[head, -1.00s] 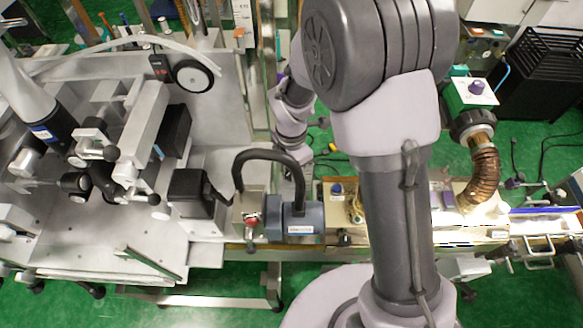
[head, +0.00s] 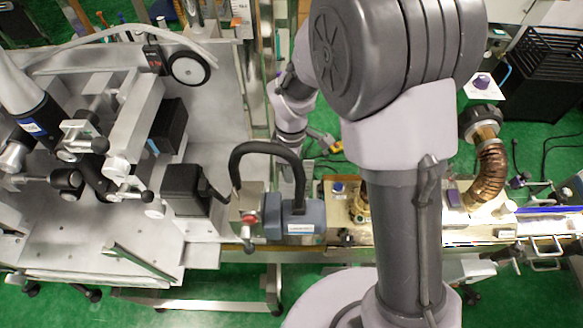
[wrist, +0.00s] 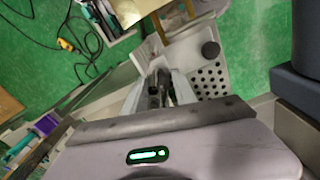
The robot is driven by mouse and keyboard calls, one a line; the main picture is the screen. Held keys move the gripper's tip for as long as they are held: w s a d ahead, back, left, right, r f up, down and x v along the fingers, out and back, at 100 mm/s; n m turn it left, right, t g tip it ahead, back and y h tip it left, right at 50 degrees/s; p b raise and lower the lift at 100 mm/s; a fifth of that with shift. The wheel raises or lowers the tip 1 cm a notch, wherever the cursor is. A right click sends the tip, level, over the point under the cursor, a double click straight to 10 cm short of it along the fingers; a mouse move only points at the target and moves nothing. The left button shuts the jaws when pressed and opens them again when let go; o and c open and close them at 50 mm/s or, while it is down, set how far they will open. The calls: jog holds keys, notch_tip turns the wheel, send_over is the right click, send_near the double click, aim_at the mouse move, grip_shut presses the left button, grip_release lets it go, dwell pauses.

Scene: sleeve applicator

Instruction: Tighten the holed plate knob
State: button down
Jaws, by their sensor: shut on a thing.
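In the wrist view, a pale plate with rows of dark holes (wrist: 208,83) lies just right of my gripper (wrist: 161,84). A round black knob (wrist: 210,49) shows at the plate's upper corner, clear of the fingers. My gripper's dark fingers are close together at the plate's left side, shut on what seems to be the holed plate knob, which they almost wholly hide. In the head view my arm's lower links reach down beside the machine, and neither the fingers nor the holed plate can be made out there.
A dark blue-grey block (wrist: 306,85) stands close at the right in the wrist view. A yellow connector with cables (wrist: 68,45) lies on the green floor. In the head view, the grey machine (head: 215,120) fills the left, with a thick black hose (head: 268,148) arching from it.

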jog(key=shift+m+b, duration=0.3)
jog(key=shift+m, duration=0.8)
jog(key=c, duration=1)
grip_release()
notch_tip(320, 180, up, 18)
jog(key=p, duration=0.3)
jog(key=shift+f, duration=0.25)
